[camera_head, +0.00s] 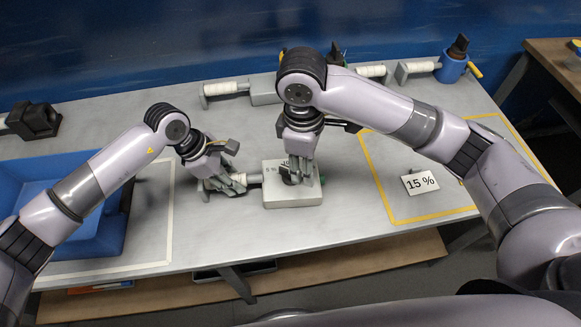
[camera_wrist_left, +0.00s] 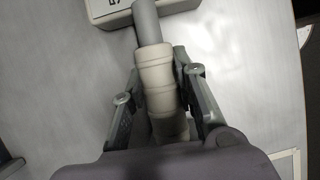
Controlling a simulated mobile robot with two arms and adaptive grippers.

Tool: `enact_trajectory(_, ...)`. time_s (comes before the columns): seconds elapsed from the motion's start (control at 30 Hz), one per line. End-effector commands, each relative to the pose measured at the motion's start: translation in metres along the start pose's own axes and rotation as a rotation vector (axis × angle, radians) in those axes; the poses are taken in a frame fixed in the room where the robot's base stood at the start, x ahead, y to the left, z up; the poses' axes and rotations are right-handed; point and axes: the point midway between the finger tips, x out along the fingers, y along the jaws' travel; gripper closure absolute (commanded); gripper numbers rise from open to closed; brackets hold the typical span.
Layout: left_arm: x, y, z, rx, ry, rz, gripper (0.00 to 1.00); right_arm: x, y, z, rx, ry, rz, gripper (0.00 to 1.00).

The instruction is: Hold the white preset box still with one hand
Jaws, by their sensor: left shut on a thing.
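The white preset box (camera_head: 308,195) sits on the grey table near the middle, with a dark knob area on top largely hidden by my right gripper. A pale ribbed handle sticks out from its left side; it also shows in the left wrist view (camera_wrist_left: 156,72), with the box's edge (camera_wrist_left: 106,12) at the top. My left gripper (camera_head: 238,184) is shut on this handle, one finger on each side. My right gripper (camera_head: 296,178) points down over the box top, its fingertips at the knob. Whether it grips the knob cannot be told.
A card reading 15 % (camera_head: 420,183) lies inside a yellow outlined area (camera_head: 397,217) on the right. A blue tray (camera_head: 107,235) is at the left. Ribbed-handled devices (camera_head: 226,88) and a blue round one (camera_head: 451,68) stand along the back. The table's front edge is close.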

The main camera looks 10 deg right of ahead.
Motion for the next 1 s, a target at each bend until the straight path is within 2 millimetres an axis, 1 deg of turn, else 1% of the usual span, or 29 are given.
enact_trajectory(0.03,0.000,0.000,0.000,0.000,0.000,0.000,1.00,-0.013,0.007,-0.011,0.034,0.020,0.001,0.67)
enact_trajectory(0.1,0.000,0.000,0.000,0.000,0.000,0.000,1.00,-0.027,0.015,-0.021,0.075,0.040,-0.003,0.67)
enact_trajectory(0.2,0.000,0.000,0.000,0.000,0.000,0.000,1.00,-0.041,0.021,-0.031,0.114,0.059,-0.009,0.67)
enact_trajectory(0.3,0.000,0.000,0.000,0.000,0.000,-0.001,1.00,-0.046,0.024,-0.035,0.132,0.067,-0.013,0.67)
enact_trajectory(0.37,0.000,0.000,0.000,0.000,0.001,-0.001,1.00,-0.045,0.024,-0.036,0.136,0.069,-0.015,0.67)
enact_trajectory(0.47,0.000,0.000,0.000,0.000,0.001,-0.001,1.00,-0.036,0.024,-0.037,0.138,0.068,-0.016,0.67)
enact_trajectory(0.57,0.000,0.000,0.000,0.000,0.001,-0.001,1.00,-0.023,0.024,-0.037,0.137,0.066,-0.017,0.67)
enact_trajectory(1.0,0.000,-0.001,0.000,0.001,0.001,-0.001,1.00,0.042,0.023,-0.041,0.137,0.067,-0.016,0.67)
